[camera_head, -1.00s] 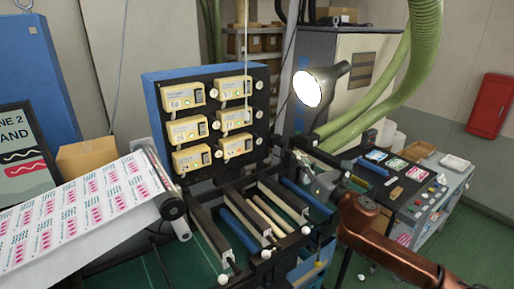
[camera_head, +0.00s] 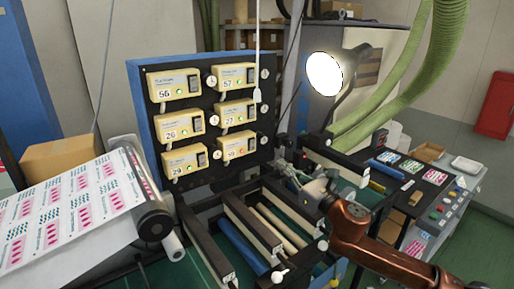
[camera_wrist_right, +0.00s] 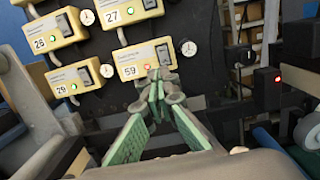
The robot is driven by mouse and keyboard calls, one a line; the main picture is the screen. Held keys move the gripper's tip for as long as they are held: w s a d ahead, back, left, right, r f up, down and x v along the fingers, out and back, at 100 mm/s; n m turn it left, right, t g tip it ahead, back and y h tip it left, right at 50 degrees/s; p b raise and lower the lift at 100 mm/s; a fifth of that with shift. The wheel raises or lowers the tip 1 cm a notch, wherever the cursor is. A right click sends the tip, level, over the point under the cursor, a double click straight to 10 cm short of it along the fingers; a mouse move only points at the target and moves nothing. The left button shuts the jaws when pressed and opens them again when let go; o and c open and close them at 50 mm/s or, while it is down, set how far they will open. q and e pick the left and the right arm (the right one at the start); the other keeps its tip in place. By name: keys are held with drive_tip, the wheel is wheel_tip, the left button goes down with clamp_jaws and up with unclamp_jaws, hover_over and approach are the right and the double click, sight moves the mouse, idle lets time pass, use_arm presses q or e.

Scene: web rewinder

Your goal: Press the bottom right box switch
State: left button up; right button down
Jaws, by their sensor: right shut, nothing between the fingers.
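The bottom right box (camera_head: 236,146) is a yellow box numbered 59 with a dark rocker switch and a red light, on a black panel. It also shows in the right wrist view (camera_wrist_right: 135,58), with its switch (camera_wrist_right: 163,53) just above my fingertips. My right gripper (camera_head: 287,169) is shut and empty, to the right of and below the box in the head view. In the right wrist view its green-padded fingers (camera_wrist_right: 158,80) meet in front of the box's lower edge; I cannot tell whether they touch it. My left gripper is not in view.
Several similar boxes, such as the one numbered 27 (camera_head: 237,113), and round dials (camera_head: 265,73) crowd the panel (camera_head: 218,90). A lamp (camera_head: 324,73) and a hanging white cord (camera_head: 257,60) are nearby. Rollers (camera_head: 240,243) lie below the panel.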

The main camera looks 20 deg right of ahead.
sight(253, 142)
drive_tip(key=p+x, duration=0.4)
drive_tip(key=x, duration=0.9)
drive_tip(key=shift+w+f, duration=0.1)
drive_tip(key=shift+w, duration=0.7)
